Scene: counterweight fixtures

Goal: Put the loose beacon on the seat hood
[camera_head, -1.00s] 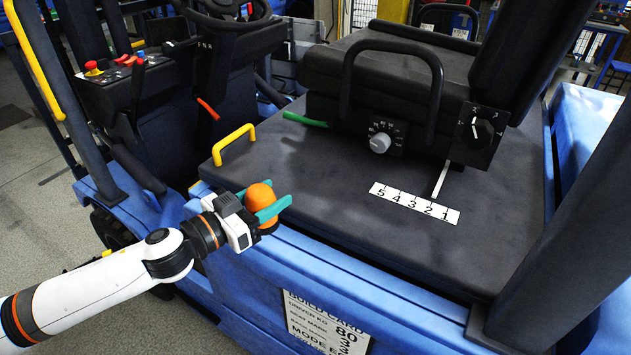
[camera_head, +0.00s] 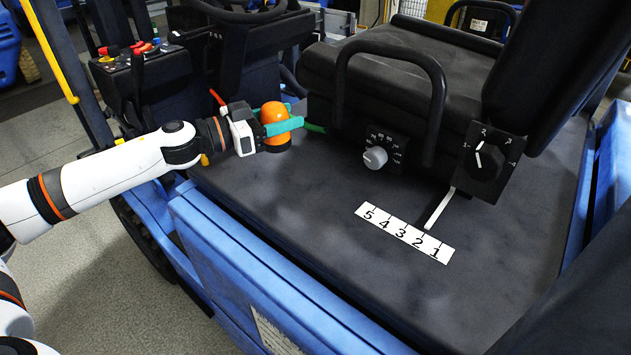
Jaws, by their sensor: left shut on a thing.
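The beacon (camera_head: 272,122) has an orange dome and a dark base. My left gripper (camera_head: 285,128) is shut on it, with teal fingers on either side of the dome. The beacon is upright over the far left part of the dark seat hood (camera_head: 300,205), near the seat's left side. I cannot tell whether its base touches the hood. My right gripper is not in view.
The black seat (camera_head: 400,75) with a grab bar stands on the hood's back part. A numbered scale strip (camera_head: 404,233) lies on the hood. A grey dial (camera_head: 375,157) sits on the seat front. The hood's front is clear.

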